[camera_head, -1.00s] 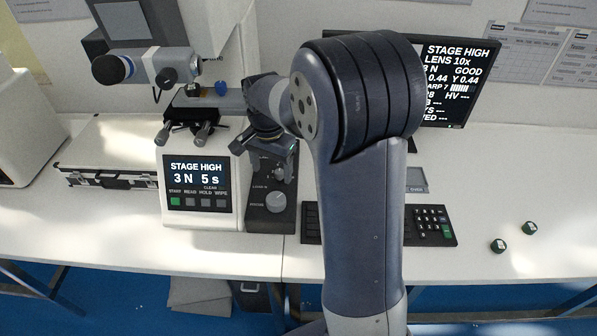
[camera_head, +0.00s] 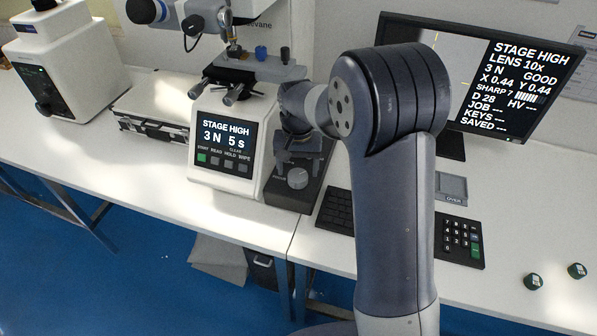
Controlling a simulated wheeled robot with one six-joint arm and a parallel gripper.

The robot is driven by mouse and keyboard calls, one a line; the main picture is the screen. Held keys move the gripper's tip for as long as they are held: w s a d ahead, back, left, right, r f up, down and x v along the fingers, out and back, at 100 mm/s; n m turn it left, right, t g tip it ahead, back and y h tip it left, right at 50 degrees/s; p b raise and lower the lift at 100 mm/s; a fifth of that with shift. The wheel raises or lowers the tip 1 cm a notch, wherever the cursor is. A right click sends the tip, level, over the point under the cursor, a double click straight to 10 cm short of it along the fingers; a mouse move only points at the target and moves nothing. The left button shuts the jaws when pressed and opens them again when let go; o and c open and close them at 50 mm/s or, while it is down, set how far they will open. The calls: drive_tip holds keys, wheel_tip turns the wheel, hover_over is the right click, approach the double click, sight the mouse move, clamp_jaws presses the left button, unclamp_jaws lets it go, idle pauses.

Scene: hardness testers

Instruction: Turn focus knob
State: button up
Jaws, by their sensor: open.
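The grey round knob (camera_head: 297,178) sits on the front of the dark control box (camera_head: 288,196), right of the tester's front panel. Its label is too small to read. My gripper (camera_head: 299,158) points down over this box, just behind the knob in the picture. It is open, and its fingers are small and dark against the box; I cannot tell whether they touch anything. The tester's display (camera_head: 225,136) reads STAGE HIGH, 3 N, 5 s. The monitor (camera_head: 489,85) reads STAGE HIGH, LENS 10x, GOOD, SHARP 7.
A silver case (camera_head: 150,128) and another machine (camera_head: 68,67) stand left.

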drive_tip(key=shift+f, duration=1.2)
drive_tip(key=shift+c, duration=0.5)
drive_tip(key=c, duration=0.9)
drive_tip(key=shift+n, duration=0.3)
drive_tip(key=n, duration=0.3)
drive_tip(key=shift+n, duration=0.3)
drive_tip(key=shift+r+n, duration=0.1)
drive_tip(key=shift+n, duration=1.5)
